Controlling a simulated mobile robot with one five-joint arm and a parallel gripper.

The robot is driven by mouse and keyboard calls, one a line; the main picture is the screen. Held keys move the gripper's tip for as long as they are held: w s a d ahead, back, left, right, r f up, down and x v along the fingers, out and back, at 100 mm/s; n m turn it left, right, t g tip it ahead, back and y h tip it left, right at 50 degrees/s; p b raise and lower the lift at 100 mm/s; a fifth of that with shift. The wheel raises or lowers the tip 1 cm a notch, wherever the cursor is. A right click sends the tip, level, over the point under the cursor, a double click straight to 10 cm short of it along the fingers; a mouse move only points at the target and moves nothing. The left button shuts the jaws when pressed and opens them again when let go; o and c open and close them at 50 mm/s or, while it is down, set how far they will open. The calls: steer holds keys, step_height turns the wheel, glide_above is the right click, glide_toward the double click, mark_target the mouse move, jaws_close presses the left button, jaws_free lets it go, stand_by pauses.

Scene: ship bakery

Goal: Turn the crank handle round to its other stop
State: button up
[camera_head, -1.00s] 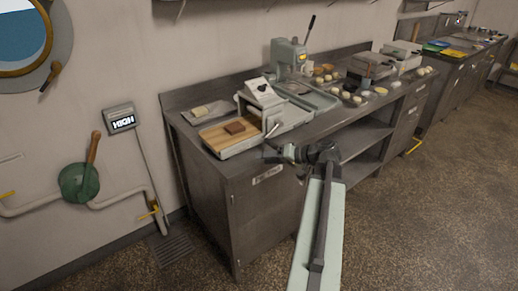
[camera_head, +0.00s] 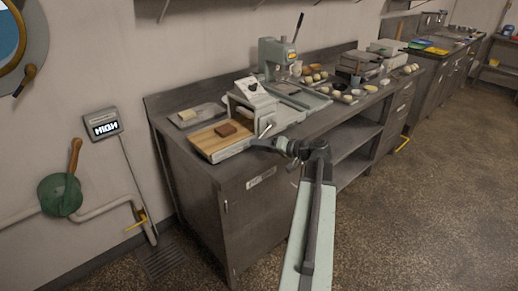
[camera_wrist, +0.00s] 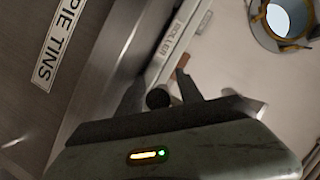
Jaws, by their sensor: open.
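The dough roller (camera_head: 250,97), a pale machine with a wooden board, stands at the near end of the steel counter. Its crank handle (camera_head: 267,128) shows as a short metal arm on the right side, partly hidden by my gripper. My gripper (camera_head: 262,144) is at that side, just past the counter's front edge. In the wrist view my gripper (camera_wrist: 160,88) is open, and a dark round knob (camera_wrist: 158,98) shows between the fingers, seen end-on. I cannot tell whether the fingers touch it. The roller's labelled side (camera_wrist: 175,40) lies beyond.
The steel counter (camera_head: 210,187) runs back to the right, with a green-grey press (camera_head: 277,54) and several dough pieces on it.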

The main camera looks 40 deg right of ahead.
steer(key=shift+w+f, duration=0.1)
steer(key=shift+w, duration=0.2)
steer(key=shift+c, duration=0.3)
jaws_close()
stand_by(1.0)
